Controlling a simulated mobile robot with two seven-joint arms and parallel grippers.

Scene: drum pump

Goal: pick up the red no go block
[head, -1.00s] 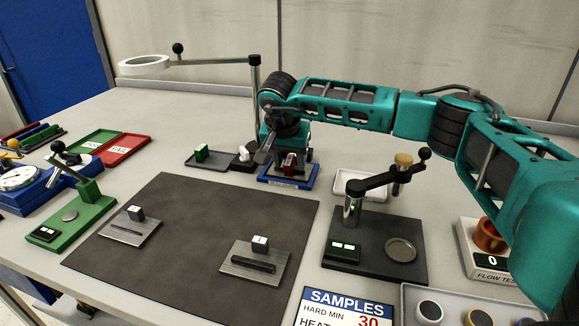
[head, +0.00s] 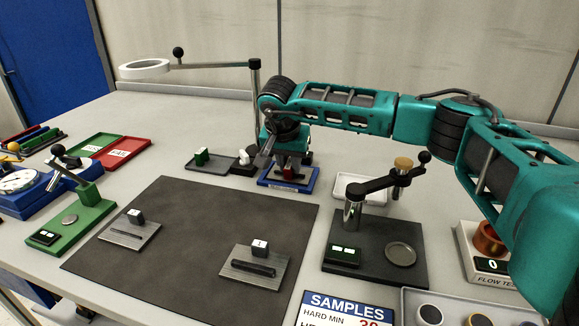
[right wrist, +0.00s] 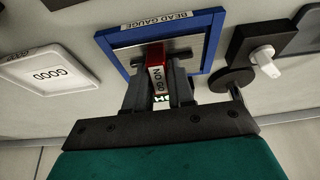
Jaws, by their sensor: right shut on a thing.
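The red no go block (right wrist: 155,56) stands in the blue-rimmed bead gauge tray (right wrist: 216,38), its "NO GO" label facing the right wrist camera. My right gripper (right wrist: 158,82) is shut on it, one finger on each side. In the head view the right gripper (head: 289,168) is over the blue tray (head: 266,181), and a little red of the block (head: 290,173) shows between its fingers. Part of a green-lettered thing shows just below the block in the wrist view. I cannot tell whether the block is clear of the tray floor. My left gripper is not in view.
A grey tray with a green block (head: 201,157) lies left of the blue tray. A white tray (head: 361,185) labelled "GOOD" in the wrist view and a dark stand with a lever (head: 350,212) are on the right. The dark mat (head: 190,250) lies in front.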

